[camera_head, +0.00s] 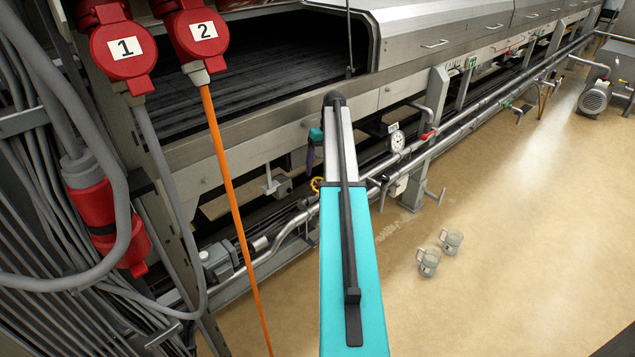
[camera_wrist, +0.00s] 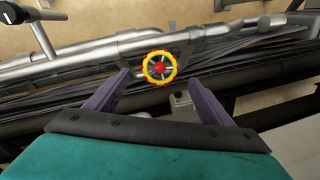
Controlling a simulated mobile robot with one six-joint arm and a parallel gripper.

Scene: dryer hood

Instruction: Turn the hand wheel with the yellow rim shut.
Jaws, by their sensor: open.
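The hand wheel (camera_wrist: 147,70) has a yellow rim with red marks and a red hub. It sits on a pipe in the wrist view, ahead of my gripper. In the head view a small part of the yellow rim (camera_head: 316,183) shows beside my arm; the rest is hidden. My gripper (camera_wrist: 160,82) has two purple fingers spread apart, one on each side of the wheel in the picture, with nothing between them. I cannot tell how far the fingertips are from the wheel. In the head view my gripper (camera_head: 312,155) is mostly hidden behind my arm.
Silver pipes (camera_wrist: 95,50) and dark cables run around the wheel. A grey block (camera_wrist: 182,103) sits just below it. The dryer (camera_head: 410,45) stands above the pipes. An orange cable (camera_head: 228,185) hangs at left. Two glass mugs (camera_head: 440,252) stand on the open floor at right.

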